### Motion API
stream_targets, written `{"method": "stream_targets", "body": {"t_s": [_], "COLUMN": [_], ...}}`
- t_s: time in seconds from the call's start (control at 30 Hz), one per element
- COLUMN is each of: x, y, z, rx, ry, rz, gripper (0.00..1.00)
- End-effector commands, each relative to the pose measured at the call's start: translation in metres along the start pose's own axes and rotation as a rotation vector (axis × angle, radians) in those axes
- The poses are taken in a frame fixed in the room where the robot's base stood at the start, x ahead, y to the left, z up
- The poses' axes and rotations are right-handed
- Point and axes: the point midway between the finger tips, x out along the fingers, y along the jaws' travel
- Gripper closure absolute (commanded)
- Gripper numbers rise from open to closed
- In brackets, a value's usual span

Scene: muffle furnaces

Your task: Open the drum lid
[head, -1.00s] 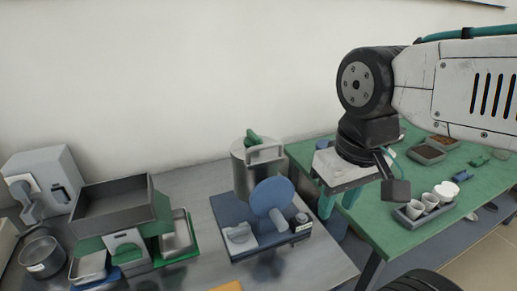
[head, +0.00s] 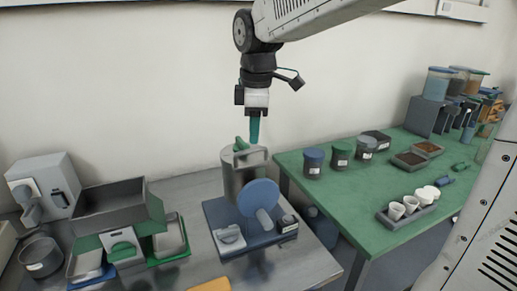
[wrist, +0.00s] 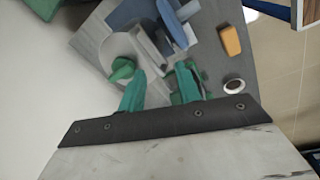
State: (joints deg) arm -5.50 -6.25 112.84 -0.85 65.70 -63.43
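In the wrist view the round grey lid (wrist: 113,45) and green knob (wrist: 122,69) show ahead of the left finger. My gripper (head: 254,141) points down just above the drum, its fingers overlapping in the head view. In the wrist view my gripper (wrist: 161,72) has its green fingers apart, with nothing visible held. Whether a finger touches the lid cannot be told.
Grey trays (head: 110,205) and a grey machine (head: 45,185) are on the left. A green table (head: 330,190) with jars and white cups is on the right.

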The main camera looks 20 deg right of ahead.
Motion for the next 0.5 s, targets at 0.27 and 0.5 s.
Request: {"method": "stream_targets", "body": {"t_s": [0.27, 0.5], "x": [-0.017, 0.009], "y": [0.024, 0.025], "z": [0.001, 0.004], "rx": [-0.343, -0.360], "ry": [0.013, 0.010], "rz": [0.062, 0.058], "gripper": [0.67, 0.67]}}
